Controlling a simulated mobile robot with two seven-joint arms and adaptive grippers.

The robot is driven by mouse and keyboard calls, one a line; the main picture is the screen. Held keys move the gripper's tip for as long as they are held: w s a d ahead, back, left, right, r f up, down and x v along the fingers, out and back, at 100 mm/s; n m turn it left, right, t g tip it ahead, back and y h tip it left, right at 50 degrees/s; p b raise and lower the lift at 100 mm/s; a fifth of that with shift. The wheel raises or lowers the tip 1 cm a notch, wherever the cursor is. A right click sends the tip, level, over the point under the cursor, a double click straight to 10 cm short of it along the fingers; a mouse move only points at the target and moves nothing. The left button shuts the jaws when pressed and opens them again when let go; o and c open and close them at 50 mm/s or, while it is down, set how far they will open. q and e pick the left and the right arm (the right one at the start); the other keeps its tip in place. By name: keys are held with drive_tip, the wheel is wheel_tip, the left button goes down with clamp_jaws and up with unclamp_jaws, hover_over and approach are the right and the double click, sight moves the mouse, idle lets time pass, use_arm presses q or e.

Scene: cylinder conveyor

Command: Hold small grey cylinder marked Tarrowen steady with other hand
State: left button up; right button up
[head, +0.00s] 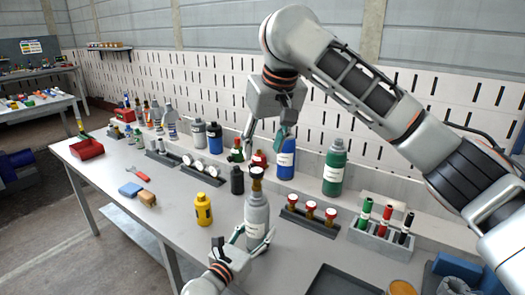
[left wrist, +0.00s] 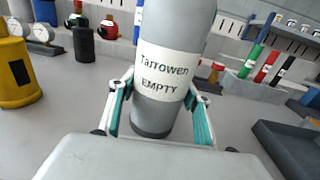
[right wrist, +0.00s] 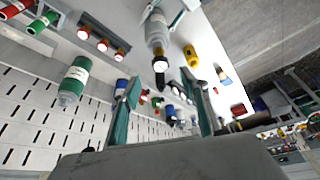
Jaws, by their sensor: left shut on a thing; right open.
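The small grey cylinder (head: 257,215) stands upright on the bench, with a dark valve on top. In the left wrist view the grey cylinder (left wrist: 172,62) shows a white label reading "Tarrowen EMPTY". My left gripper (head: 240,244) is shut on its lower body; in the left wrist view the teal-padded fingers (left wrist: 160,108) lie on both sides of it. My right gripper (head: 268,138) is open and empty, raised above and behind the cylinder. In the right wrist view the open fingers (right wrist: 162,110) frame nothing held, and the grey cylinder (right wrist: 156,35) shows beyond them.
A yellow bottle (head: 203,209) and a black one (head: 237,181) stand left of the cylinder. Blue (head: 286,160) and green cylinders (head: 334,168) stand behind. A dark tray (head: 340,283) lies at front right.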

sight(258, 172)
drive_tip(key=x, duration=1.2)
drive_tip(key=shift+c, duration=0.5)
clamp_jaws()
